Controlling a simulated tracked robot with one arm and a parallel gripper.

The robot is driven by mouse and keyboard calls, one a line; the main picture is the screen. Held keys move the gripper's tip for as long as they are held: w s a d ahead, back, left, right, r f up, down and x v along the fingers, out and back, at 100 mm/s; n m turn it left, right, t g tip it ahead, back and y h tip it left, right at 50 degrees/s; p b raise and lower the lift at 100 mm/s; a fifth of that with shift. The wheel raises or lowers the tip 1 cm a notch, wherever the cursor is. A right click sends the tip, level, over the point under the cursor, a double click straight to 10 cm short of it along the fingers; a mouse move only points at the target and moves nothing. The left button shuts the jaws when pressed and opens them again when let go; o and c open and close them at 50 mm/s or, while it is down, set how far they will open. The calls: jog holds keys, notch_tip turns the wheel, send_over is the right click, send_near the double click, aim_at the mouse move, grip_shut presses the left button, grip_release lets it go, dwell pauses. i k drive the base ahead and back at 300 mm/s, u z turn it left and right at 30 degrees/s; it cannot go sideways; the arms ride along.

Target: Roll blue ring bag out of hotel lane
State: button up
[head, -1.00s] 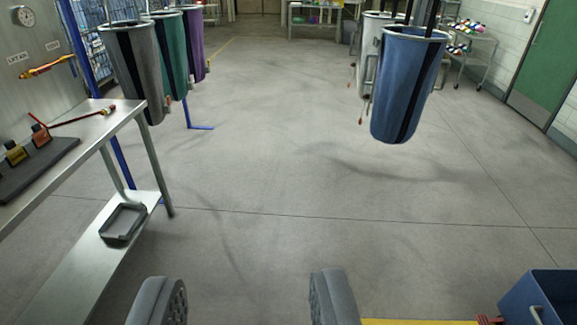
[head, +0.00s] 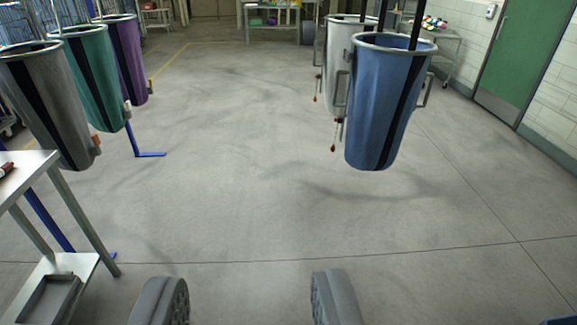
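The blue ring bag (head: 385,105) hangs in the upper right of the head view, its ring at the top and a dark stripe down its side. Its bottom is clear of the floor. A white bag (head: 338,75) hangs right behind it, partly hidden. My gripper (head: 248,300) is open and empty at the bottom of the view, its two dark pads apart. It is well short of the blue bag, and the bag is to the right of its middle.
Grey (head: 42,100), green (head: 95,75) and purple (head: 124,60) bags hang at the left. A metal table (head: 28,165) with a lower shelf stands at the left edge. A blue foot bar (head: 150,154) lies on the floor. The middle floor is clear. A green door (head: 505,60) is at the right.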

aim_at(387, 73)
jog(key=z, duration=0.2)
jog(key=i, duration=1.5)
jog(key=z, duration=0.25)
jog(key=k, duration=0.35)
jog(key=u, duration=0.5)
jog(key=i, duration=1.4)
jog(key=z, duration=0.65)
